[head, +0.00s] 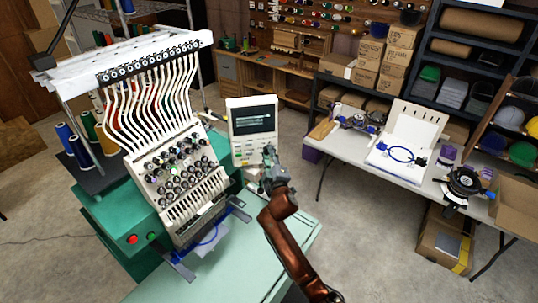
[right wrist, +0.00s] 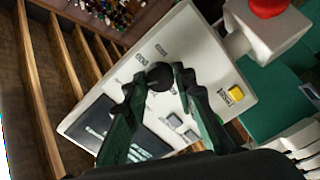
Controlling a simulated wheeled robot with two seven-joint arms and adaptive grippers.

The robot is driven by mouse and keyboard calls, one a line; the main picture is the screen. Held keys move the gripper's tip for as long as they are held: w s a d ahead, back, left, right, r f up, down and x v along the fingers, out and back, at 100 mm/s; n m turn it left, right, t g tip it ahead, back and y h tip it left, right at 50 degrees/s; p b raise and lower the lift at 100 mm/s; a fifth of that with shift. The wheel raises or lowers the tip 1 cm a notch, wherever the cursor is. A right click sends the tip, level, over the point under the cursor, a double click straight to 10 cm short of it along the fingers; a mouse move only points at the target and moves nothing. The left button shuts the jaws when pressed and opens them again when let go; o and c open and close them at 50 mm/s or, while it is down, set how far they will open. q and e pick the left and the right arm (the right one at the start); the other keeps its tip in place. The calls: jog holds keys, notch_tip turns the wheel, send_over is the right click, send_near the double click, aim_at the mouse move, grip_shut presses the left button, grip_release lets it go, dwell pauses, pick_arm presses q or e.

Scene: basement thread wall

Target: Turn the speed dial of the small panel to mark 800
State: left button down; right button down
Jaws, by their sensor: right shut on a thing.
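The small panel (head: 240,150) is a white box with a dark screen, standing beside the embroidery machine in the head view. In the right wrist view the panel (right wrist: 198,48) is tilted across the picture. Its round black speed dial (right wrist: 159,73) sits between the two fingertips of my right gripper (right wrist: 160,88), which is shut on it. Small printed marks lie around the dial, too small to read surely, and I cannot tell which one it points at. In the head view my right gripper (head: 268,160) covers the dial. My left gripper is not in view.
On the panel are a yellow button (right wrist: 236,93) and grey buttons (right wrist: 174,120). A red button (right wrist: 267,7) on a white box is close by. The embroidery machine (head: 165,150) stands left of the panel. A white table (head: 340,160) with hoops stands right.

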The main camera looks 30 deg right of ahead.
jog(key=shift+r, duration=0.25)
jog(key=c, duration=1.9)
grip_release()
jog(key=o, duration=0.3)
jog(key=shift+f, duration=0.1)
jog(key=v, duration=1.2)
